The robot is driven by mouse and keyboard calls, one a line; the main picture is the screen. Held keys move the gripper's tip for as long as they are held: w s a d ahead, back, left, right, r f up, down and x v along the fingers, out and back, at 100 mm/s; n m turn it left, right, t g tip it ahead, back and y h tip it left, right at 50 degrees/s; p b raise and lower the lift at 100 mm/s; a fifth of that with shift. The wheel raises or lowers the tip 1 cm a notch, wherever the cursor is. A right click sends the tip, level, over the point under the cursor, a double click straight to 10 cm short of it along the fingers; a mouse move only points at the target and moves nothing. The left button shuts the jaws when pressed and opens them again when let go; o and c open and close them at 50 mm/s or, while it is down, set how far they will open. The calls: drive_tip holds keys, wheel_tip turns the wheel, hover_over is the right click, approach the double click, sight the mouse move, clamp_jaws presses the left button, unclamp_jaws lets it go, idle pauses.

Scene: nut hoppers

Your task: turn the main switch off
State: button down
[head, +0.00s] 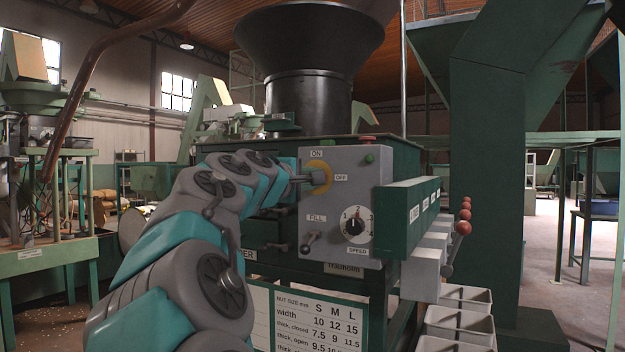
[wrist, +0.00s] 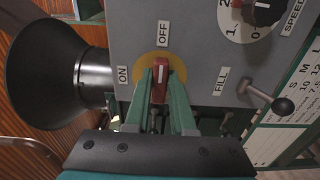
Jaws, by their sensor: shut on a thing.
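The main switch shows in the wrist view as a red handle (wrist: 161,82) with a white line, on a round yellow plate (wrist: 144,62). My gripper (wrist: 162,88) is shut on the handle, one green finger on each side. The handle lies upright in that view, its white line towards the OFF label (wrist: 163,34); the ON label (wrist: 123,76) is to the left. In the head view the yellow plate (head: 323,178) sits on the grey control panel (head: 338,260), and my gripper (head: 305,179) reaches it from the left, largely hiding the handle.
The FILL lever (head: 309,241) and SPEED knob (head: 356,222) are below the switch. The black hopper (head: 308,90) stands behind the panel. Red-knobbed levers (head: 463,215) and bins (head: 458,322) are to the right.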

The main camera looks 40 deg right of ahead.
drive_tip(key=c, duration=0.8)
unclamp_jaws()
drive_tip(key=shift+o, duration=0.2)
drive_tip(key=v, duration=0.7)
drive_tip(key=shift+s+a, duration=0.15)
drive_tip(key=shift+a, duration=0.2)
